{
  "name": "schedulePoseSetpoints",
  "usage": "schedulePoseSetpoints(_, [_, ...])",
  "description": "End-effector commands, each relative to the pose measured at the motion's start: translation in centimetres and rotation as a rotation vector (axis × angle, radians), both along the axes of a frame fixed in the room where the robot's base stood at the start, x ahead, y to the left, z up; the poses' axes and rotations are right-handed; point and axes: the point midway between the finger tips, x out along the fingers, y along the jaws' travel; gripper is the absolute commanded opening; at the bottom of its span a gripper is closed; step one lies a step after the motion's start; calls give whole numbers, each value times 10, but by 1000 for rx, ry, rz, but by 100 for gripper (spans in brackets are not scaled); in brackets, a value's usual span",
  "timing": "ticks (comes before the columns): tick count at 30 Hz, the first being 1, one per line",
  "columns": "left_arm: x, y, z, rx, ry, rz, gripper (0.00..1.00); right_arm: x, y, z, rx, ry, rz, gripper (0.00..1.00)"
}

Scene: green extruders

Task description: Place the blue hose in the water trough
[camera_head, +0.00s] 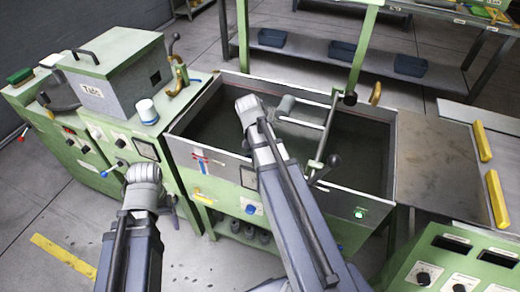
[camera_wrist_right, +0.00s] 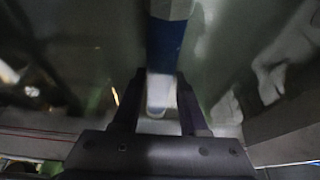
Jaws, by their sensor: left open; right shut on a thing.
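The water trough (camera_head: 215,128) is the long open tank of dark water in the middle of the head view. My right gripper is at the end of the arm that reaches over the trough; its fingers are hidden behind the wrist in the head view. In the right wrist view my right gripper (camera_wrist_right: 158,100) is shut on the blue hose (camera_wrist_right: 165,50), a blue piece with a pale end between the fingers. The hose is hidden in the head view. My left gripper (camera_head: 168,202) is open and empty in front of the green machine, left of the trough.
A metal frame with a bar and knobs (camera_head: 325,130) crosses the trough. A grey box (camera_head: 118,80) and a white cup (camera_head: 147,112) stand on the machine at left. A flat metal plate (camera_head: 435,160) adjoins the trough at right. Blue bins (camera_head: 341,51) sit on a shelf behind.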

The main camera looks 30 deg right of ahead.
Motion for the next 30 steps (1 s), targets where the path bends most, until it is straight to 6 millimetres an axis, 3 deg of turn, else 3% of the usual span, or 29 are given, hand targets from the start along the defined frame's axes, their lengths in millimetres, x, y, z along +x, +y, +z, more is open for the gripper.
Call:
schedulePoseSetpoints(5, [0,0,-4,0,0,0,73,0,0,-4,0,0,0,0])
schedulePoseSetpoints(14, [0,0,-38,0,0,0,73,0,0,-38,0,0,0,0])
schedulePoseSetpoints(27, [0,0,-41,0,0,0,73,0,0,-41,0,0,0,0])
schedulePoseSetpoints(28, [0,0,-39,0,0,0,73,0,0,-39,0,0,0,46])
schedulePoseSetpoints(30, [0,0,-39,0,0,0,73,0,0,-39,0,0,0,54])
